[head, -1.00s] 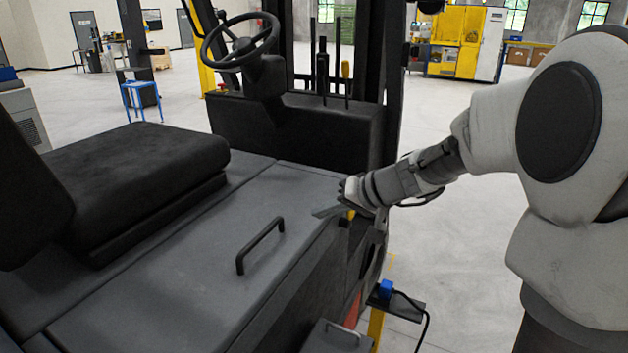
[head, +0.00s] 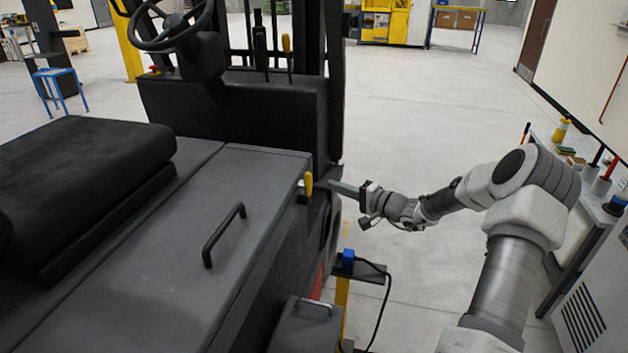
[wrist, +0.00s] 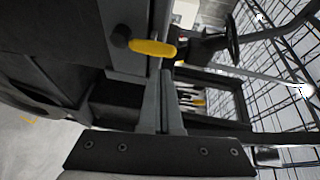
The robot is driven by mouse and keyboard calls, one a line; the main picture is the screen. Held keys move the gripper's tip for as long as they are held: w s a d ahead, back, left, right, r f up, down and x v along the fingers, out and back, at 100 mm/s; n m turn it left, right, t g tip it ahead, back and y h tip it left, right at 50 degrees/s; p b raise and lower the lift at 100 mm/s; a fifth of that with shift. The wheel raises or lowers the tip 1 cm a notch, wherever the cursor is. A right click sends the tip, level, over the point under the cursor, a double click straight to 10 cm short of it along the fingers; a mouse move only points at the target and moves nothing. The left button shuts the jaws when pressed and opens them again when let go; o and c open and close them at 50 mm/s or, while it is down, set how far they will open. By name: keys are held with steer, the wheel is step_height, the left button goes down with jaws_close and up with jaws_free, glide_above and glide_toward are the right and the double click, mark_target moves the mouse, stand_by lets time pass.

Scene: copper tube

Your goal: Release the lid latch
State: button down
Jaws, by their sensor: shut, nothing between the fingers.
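The lid latch has a yellow lever (head: 308,184) that stands upright at the far right corner of the grey lid (head: 130,290). In the wrist view the yellow lever (wrist: 153,47) lies sideways on a dark round pivot, just beyond the fingertips. My gripper (head: 334,186) is just right of the lever, its fingers pointing left toward it. A small gap shows between them in the head view. In the wrist view my gripper (wrist: 163,72) has its fingers together, with nothing between them. The lid looks closed, and a black handle (head: 224,235) stands on it.
The seat (head: 85,185) is left of the lid. The steering wheel (head: 165,20) and black console (head: 240,115) stand behind it. A stand with a blue plug (head: 348,257) and black cable is below my gripper. A side bench (head: 590,195) stands at the right. Open floor lies behind my arm.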

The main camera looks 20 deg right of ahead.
mark_target(308, 184)
steer(key=d, duration=0.1)
steer(key=d+f+m+t+h, duration=0.1)
steer(key=d+m+t, duration=0.1)
steer(key=d, duration=0.1)
steer(key=shift+w+f, duration=0.2)
steer(key=shift+f, duration=0.15)
steer(key=p+x, duration=0.2)
steer(key=x, duration=0.8)
steer(key=shift+s+a+f+p, duration=0.1)
steer(key=shift+s+a+p, duration=0.65)
steer(key=shift+s+a, duration=0.65)
steer(key=shift+f+b, duration=0.15)
steer(key=shift+b, duration=0.5)
steer(key=shift+s+a+b, duration=0.1)
steer(key=shift+s+b, duration=0.05)
steer(key=shift+b, duration=0.2)
